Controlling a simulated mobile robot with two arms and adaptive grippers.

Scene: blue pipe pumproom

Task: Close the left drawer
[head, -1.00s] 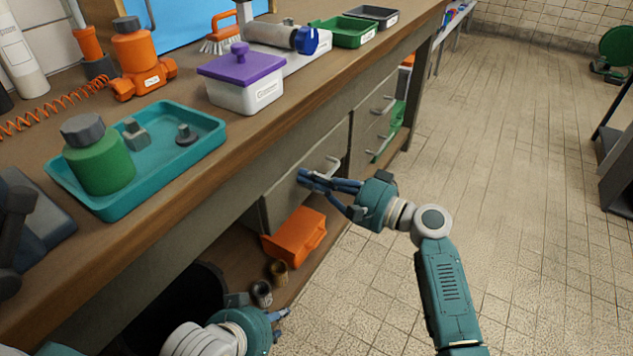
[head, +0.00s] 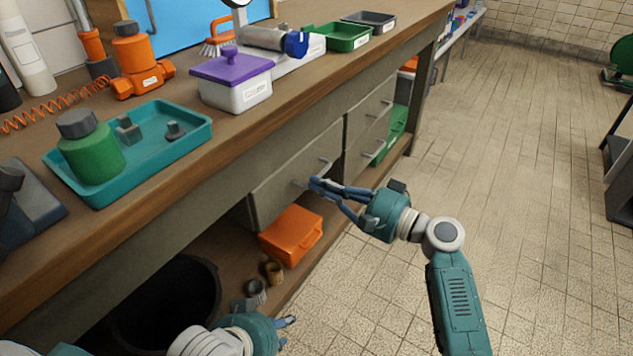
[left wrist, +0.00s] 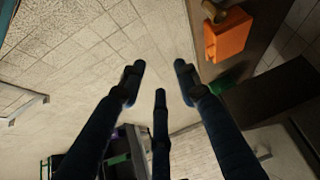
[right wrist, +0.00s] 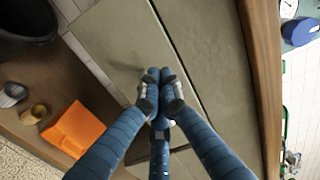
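The left drawer (head: 280,189) is a grey panel with a pale bar handle (head: 325,165), under the wooden bench. In the head view its front looks flush or nearly flush with the bench frame. My right gripper (head: 314,184) has its fingers together and empty, just in front of the drawer front below the handle. In the right wrist view the shut fingertips (right wrist: 159,80) point at the grey drawer panel (right wrist: 110,50); I cannot tell whether they touch it. My left gripper (left wrist: 158,73) is open and empty, low beside the bench.
An orange box (head: 290,234) and small cups (head: 273,271) stand on the shelf below the drawer. A black bin (head: 165,305) is at lower left. A second drawer stack (head: 368,135) is to the right. The bench top (head: 190,165) carries a teal tray.

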